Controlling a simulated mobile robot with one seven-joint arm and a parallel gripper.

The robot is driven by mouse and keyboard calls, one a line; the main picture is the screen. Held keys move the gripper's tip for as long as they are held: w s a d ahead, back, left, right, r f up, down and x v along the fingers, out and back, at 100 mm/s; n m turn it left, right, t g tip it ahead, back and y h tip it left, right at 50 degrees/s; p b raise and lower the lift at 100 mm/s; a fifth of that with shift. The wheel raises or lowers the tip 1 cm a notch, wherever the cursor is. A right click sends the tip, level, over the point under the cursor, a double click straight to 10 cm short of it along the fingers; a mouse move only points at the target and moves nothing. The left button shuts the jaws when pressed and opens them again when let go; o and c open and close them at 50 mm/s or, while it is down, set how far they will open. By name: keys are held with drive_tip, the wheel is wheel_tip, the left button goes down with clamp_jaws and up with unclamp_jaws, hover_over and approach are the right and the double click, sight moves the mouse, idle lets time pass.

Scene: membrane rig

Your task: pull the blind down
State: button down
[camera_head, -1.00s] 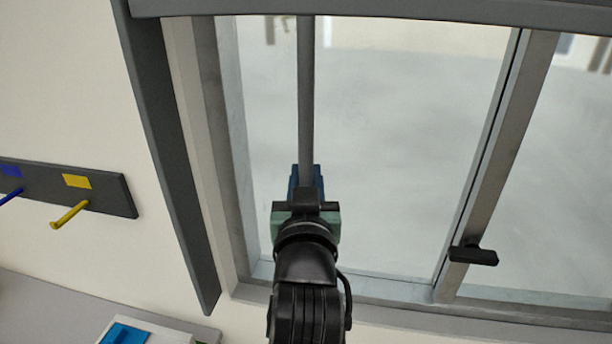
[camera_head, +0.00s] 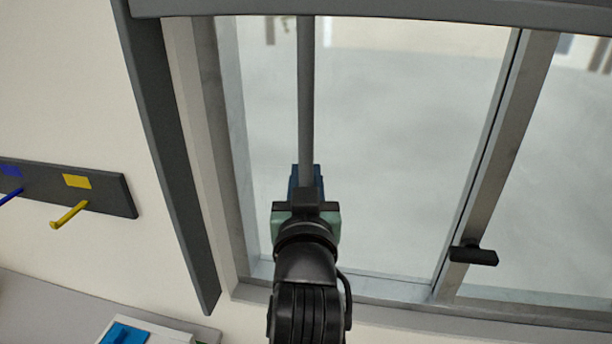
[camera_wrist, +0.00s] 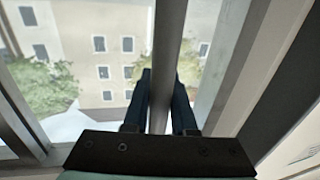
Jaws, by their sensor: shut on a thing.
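The blind's grey pull rod (camera_head: 306,95) hangs down in front of the left window pane in the head view. My gripper (camera_head: 306,177) is shut on the lower visible part of the rod, with blue fingers on either side of it. In the wrist view the rod (camera_wrist: 168,50) runs between the two fingers (camera_wrist: 160,105). The grey bar across the top of the window (camera_head: 380,10) shows only in part; I cannot tell how much of it is the blind. The rod's lower end is hidden behind my gripper.
A dark handle (camera_head: 473,255) sticks out from the window's middle post on the right. A hook rail (camera_head: 110,192) with a yellow peg (camera_head: 68,214) is on the left wall. A counter (camera_head: 45,310) with a blue-topped item (camera_head: 125,333) lies at lower left.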

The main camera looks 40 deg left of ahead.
drive_tip(key=shift+f, duration=0.1)
wheel_tip(320, 180, down, 34)
drive_tip(key=b, duration=2.8)
drive_tip(key=c, duration=0.7)
unclamp_jaws()
drive_tip(key=shift+c, duration=0.2)
drive_tip(key=b+v, duration=0.2)
drive_tip(key=v, duration=1.1)
drive_tip(key=shift+b, duration=0.4)
